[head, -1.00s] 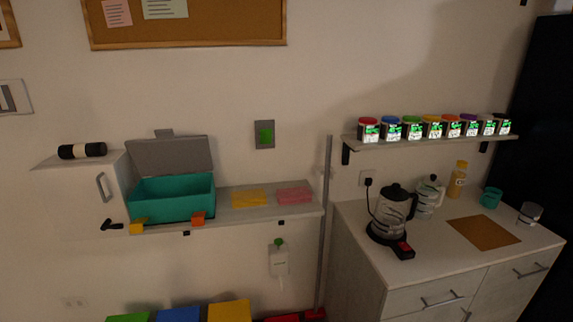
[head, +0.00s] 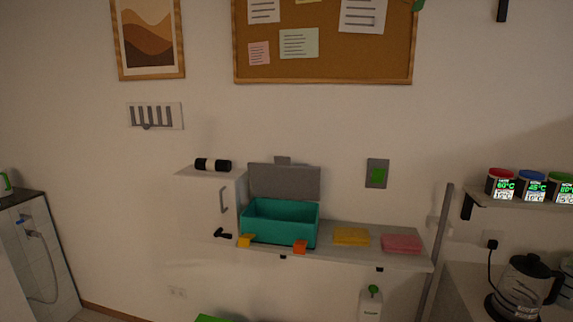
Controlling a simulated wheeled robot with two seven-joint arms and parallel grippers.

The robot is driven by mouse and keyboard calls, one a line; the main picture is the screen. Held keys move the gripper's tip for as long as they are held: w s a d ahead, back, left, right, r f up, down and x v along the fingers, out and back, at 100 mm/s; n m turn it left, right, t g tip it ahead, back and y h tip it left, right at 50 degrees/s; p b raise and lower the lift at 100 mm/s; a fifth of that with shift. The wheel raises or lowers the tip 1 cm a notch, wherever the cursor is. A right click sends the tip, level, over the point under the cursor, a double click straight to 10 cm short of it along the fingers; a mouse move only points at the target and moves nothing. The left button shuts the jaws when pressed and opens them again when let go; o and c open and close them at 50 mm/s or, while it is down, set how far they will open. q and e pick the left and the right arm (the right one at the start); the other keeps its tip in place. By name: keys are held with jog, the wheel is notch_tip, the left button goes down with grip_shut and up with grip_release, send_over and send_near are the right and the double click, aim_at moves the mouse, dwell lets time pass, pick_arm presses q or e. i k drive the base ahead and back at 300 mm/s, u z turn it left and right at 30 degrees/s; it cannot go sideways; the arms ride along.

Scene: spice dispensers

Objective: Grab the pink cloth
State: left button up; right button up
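The pink cloth (head: 401,243) lies folded flat near the right end of a narrow wall shelf (head: 340,256). A yellow cloth (head: 351,236) lies just left of it, with a small gap between them. Neither of my grippers shows in the head view, and nothing is seen touching the pink cloth.
An open teal box (head: 280,221) with a grey lid stands on the shelf left of the cloths. A white cabinet (head: 211,204) is at the shelf's left end. A grey pole (head: 435,250) rises at its right end. A kettle (head: 524,285) stands on the right counter.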

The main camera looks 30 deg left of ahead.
aim_at(399, 244)
jog(key=k, duration=0.55)
jog(key=z, duration=0.8)
jog(key=i, duration=1.25)
jog(key=u, duration=0.4)
